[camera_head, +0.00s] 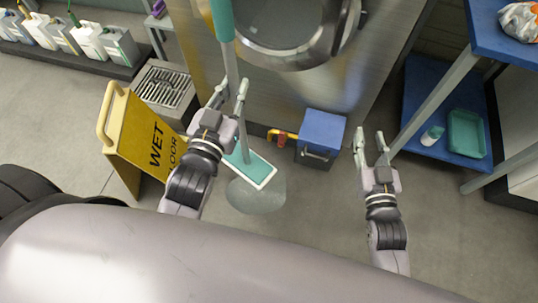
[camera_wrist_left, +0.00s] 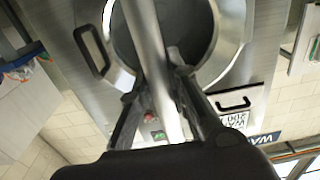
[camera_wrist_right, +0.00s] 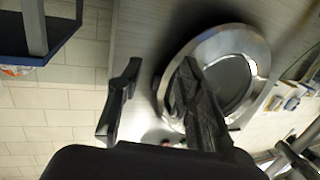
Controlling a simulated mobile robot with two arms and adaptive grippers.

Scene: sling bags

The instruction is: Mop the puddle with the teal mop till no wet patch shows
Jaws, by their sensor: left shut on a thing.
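The teal mop has a flat teal head (camera_head: 250,169) with a pale edge, on the floor at the far edge of the puddle. Its grey pole rises to a teal upper part (camera_head: 222,20). The puddle (camera_head: 256,195) is a darker wet patch in front of and partly beside the mop head. My left gripper (camera_head: 230,95) is shut on the mop's pole, which also shows between the fingers in the left wrist view (camera_wrist_left: 152,60). My right gripper (camera_head: 371,140) is open and empty, to the right of the puddle. The right wrist view shows its fingers apart (camera_wrist_right: 155,90).
A yellow wet-floor sign (camera_head: 148,140) stands left of the puddle. A blue box (camera_head: 322,132) and a metal machine (camera_head: 370,60) stand behind. A floor drain grate (camera_head: 163,87) lies back left. A blue shelf unit (camera_head: 425,90) stands right. Floor in front is clear.

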